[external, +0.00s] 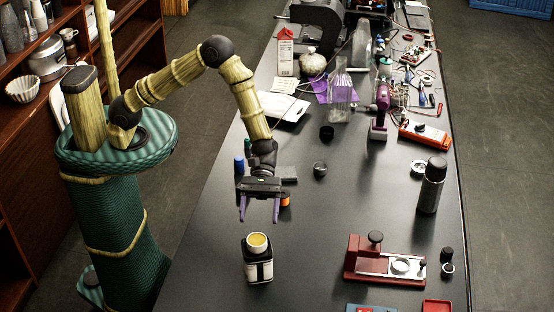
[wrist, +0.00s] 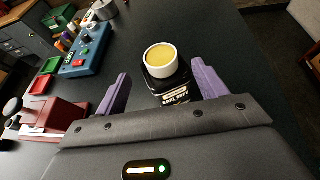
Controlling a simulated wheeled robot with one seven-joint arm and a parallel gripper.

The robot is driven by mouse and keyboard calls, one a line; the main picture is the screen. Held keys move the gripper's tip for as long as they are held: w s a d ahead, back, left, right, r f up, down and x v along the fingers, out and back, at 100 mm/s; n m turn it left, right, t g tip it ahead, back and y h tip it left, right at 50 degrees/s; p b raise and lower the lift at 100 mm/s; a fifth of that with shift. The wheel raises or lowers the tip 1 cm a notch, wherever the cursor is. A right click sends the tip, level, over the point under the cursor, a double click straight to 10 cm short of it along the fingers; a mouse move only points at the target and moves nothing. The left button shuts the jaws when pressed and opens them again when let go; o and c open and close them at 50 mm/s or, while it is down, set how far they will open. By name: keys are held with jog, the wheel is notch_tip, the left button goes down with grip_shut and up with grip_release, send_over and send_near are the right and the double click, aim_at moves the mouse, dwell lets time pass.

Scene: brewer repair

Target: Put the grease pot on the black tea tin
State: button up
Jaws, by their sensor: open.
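The grease pot (external: 257,242) is a small white pot with yellow contents. It sits upright on top of the black tea tin (external: 258,268), which has a pale label and stands near the front of the dark table. In the wrist view the pot (wrist: 161,58) is on the tin (wrist: 178,96), and part of the tin's top is hidden under it. My gripper (external: 258,217) is open and empty, above and behind the pot in the external view. In the wrist view its purple fingers (wrist: 160,72) are spread apart, with the pot ahead between them and no contact visible.
A red press-like device (external: 385,262) stands to the right, with a dark flask (external: 432,186) behind it. A blue marker (external: 240,165), an orange item (external: 286,199) and a small dark jar (external: 319,169) are behind the gripper. The table between tin and red device is clear.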

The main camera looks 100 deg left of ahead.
jog(key=v, duration=0.3)
jog(key=shift+a+r, duration=0.2)
jog(key=shift+a, duration=0.15)
jog(key=s+a+r+m+y, duration=0.2)
jog(key=s+a+m+y, duration=0.4)
jog(key=s+a+m, duration=0.3)
jog(key=s+a+r+m+t+y, duration=0.1)
jog(key=s+a+r+m+y, duration=0.1)
jog(key=s+a+m+y, duration=0.5)
jog(key=s+a+m, duration=0.3)
jog(key=s+a, duration=0.1)
jog(key=a, duration=0.1)
jog(key=shift+a, duration=0.15)
